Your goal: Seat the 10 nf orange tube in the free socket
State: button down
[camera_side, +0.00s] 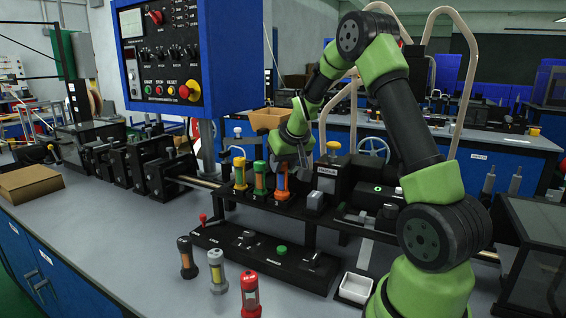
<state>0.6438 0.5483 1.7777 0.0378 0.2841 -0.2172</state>
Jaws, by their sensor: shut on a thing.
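The orange tube (282,183) stands upright at the right end of a row of tubes on the black rack (268,208). My gripper (283,163) is above it, shut on its upper part, and partly hides its top. The tube's lower end is level with the row. I cannot tell whether it is fully down in its socket, and the socket is hidden under it. A yellow-topped tube (239,174) and a green-topped tube (260,179) stand upright to its left.
A black-capped tube (188,259), a grey tube (217,272) and a red tube (250,295) stand on the bench front. A control panel (265,257) with a green button and a white tray (356,288) are nearby. A blue control box (180,60) hangs behind left.

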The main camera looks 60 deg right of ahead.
jog(key=shift+f, duration=0.55)
dwell(0.4)
jog(key=c, duration=1.1)
grip_release()
jog(key=shift+v, duration=5.4)
jog(key=shift+a, duration=0.1)
jog(key=s+a+r+n+t+y, duration=0.1)
jog(key=s+a+r, duration=0.1)
jog(key=a, duration=0.5)
jog(key=s+a+r+t+y, duration=0.1)
jog(key=s+a+r+y, duration=0.15)
jog(key=a, duration=0.55)
jog(key=s+a, duration=0.3)
jog(key=s+a+n+y, duration=0.1)
jog(key=s+a, duration=0.1)
jog(key=s, duration=0.1)
jog(key=s+a+f+y, duration=0.1)
jog(key=s+a, duration=0.2)
jog(key=shift+s+a+n, duration=0.2)
jog(key=shift+a+n, duration=0.1)
jog(key=shift+n, duration=0.1)
